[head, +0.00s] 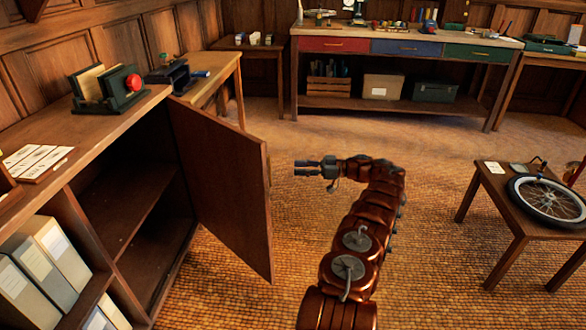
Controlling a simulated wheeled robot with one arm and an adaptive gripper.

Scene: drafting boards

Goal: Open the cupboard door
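The cupboard (165,92) stands at the left, a wooden unit with a flat top. Its door (228,190) is swung wide open and stands out into the room, and the dark shelves inside (125,205) are in view. My gripper (297,168) is to the right of the door, pointing left toward it, with a gap of floor between them in the picture. The two dark fingers look apart with nothing between them. I see no handle on the face of the door.
Binders (52,255) fill the open shelves at the near left. A low table (497,190) with a wheel (545,200) stands at the right. A workbench with drawers (405,48) is at the back. The woven floor between is clear.

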